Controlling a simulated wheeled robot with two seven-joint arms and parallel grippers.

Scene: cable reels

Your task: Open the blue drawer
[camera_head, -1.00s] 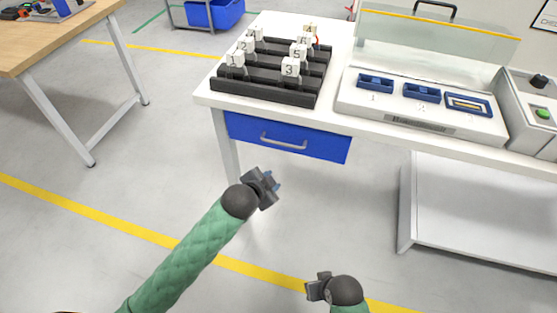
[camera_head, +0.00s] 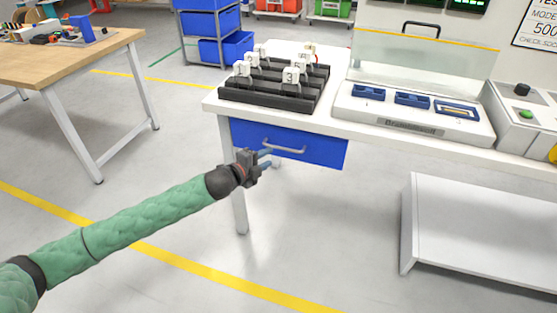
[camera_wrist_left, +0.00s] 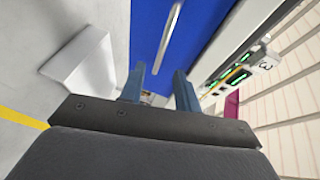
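The blue drawer (camera_head: 318,148) sits under the left end of the white workbench and is shut. Its grey bar handle (camera_head: 284,146) runs across its front. My left gripper (camera_head: 265,158) is just in front of the drawer, near the left end of the handle. In the left wrist view the two blue fingers (camera_wrist_left: 157,85) are apart with nothing between them. The drawer front (camera_wrist_left: 150,30) and the handle (camera_wrist_left: 168,40) show ahead of the fingertips, and the handle looks clear of them. My right gripper is in neither view.
On the white workbench (camera_head: 370,132) stand a black rack (camera_head: 270,95) with numbered white tags and a test fixture (camera_head: 410,118). A workbench leg (camera_head: 240,210) stands close to my left gripper. A wooden table (camera_head: 75,55) is at the left. Floor in front is clear.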

